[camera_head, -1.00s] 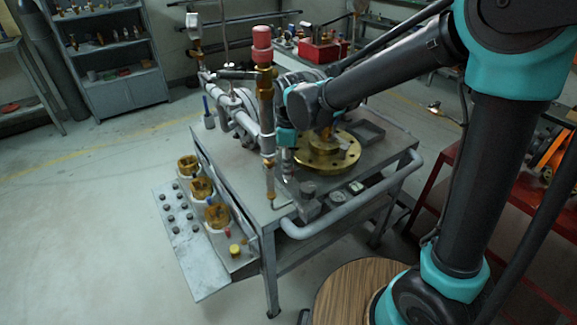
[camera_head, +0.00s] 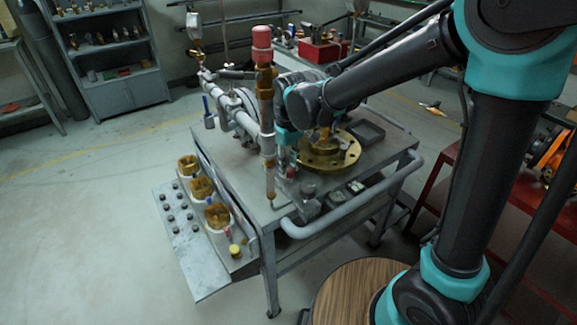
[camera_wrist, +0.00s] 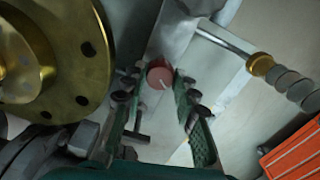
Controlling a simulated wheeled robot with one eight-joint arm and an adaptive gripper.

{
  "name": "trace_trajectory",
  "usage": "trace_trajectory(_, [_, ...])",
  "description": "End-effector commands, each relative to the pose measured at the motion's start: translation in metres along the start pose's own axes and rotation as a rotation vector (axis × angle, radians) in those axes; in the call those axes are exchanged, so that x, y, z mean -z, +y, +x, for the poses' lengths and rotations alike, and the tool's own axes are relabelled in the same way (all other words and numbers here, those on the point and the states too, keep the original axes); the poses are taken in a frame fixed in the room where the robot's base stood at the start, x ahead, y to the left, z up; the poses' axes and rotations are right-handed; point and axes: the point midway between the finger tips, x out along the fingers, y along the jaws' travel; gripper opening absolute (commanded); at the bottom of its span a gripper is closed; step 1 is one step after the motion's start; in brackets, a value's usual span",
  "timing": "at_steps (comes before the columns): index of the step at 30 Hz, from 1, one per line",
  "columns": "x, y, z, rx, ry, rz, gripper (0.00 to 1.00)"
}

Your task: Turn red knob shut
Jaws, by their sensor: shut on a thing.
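The red knob (camera_wrist: 160,76) shows in the wrist view as a small round red end between the fingertips of my gripper (camera_wrist: 157,84). The fingers stand on either side of it and are shut on it; a thin pale mark crosses its face. In the head view my gripper (camera_head: 287,160) is low over the metal bench, beside the brass flange and behind the upright pipe, which partly hides it. A small red spot there may be the knob, but I cannot tell for sure.
The brass flange (camera_wrist: 72,55) is close on the left in the wrist view. A tall red-capped pipe (camera_head: 262,100) stands in front of my gripper. A metal pipe with a brass collar (camera_wrist: 262,64) lies right in the wrist view. A grey rail (camera_head: 350,205) edges the bench (camera_head: 225,155).

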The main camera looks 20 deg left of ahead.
Motion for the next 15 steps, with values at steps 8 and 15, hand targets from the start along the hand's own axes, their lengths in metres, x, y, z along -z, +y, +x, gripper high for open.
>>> trace_trajectory(8, [0.0003, 0.0002, -0.0003, 0.0, 0.0, 0.26, 0.0])
trace_trajectory(15, [0.0004, 0.0002, -0.0003, 0.0, 0.001, 0.488, 0.0])
